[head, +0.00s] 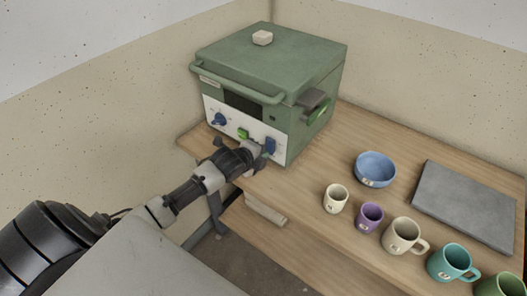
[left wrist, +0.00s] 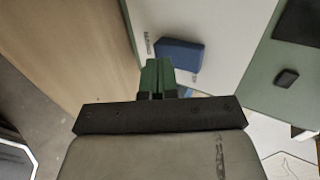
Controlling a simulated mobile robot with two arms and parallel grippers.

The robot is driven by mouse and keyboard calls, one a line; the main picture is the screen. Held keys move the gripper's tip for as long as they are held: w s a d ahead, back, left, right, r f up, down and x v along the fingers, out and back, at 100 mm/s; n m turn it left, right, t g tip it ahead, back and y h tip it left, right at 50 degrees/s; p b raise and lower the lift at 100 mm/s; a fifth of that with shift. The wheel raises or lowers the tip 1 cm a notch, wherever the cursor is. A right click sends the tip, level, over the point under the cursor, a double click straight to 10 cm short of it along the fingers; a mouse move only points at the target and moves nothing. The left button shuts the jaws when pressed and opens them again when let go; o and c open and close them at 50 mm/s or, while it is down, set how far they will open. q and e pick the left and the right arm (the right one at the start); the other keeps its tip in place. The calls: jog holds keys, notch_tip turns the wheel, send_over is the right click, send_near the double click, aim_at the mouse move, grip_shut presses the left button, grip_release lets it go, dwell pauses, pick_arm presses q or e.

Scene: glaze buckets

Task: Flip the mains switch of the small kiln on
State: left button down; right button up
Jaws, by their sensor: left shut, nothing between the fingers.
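The small green kiln (head: 262,62) stands at the back of the wooden bench, lid down. Its white front panel (head: 215,106) carries a blue round knob (head: 218,119) at left, a green control (head: 243,134) in the middle and a blue switch (head: 270,145) at right. Their lettering is too small to read. The blue switch shows in the left wrist view as a blue block (left wrist: 179,55). My left gripper (head: 262,153) is shut and empty, close to the panel just below the blue switch. Its fingertips (left wrist: 158,72) appear just short of the block; contact is unclear. My right gripper is out of view.
A blue bowl (head: 375,168), a grey slab (head: 465,202) and a row of several mugs, including a purple one (head: 369,217), are on the bench to the right. Bare bench lies between kiln and bowl.

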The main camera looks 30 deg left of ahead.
pick_arm(q)
jog(key=shift+w+f, duration=0.15)
jog(key=shift+w, duration=0.45)
jog(key=shift+f, duration=0.2)
jog(key=shift+w+f+t+b, duration=0.25)
jog(key=shift+t+b, duration=0.15)
jog(key=shift+b, duration=0.45)
jog(key=shift+s+r+p, duration=0.1)
jog(key=shift+r+p, duration=0.25)
jog(key=shift+r, duration=0.15)
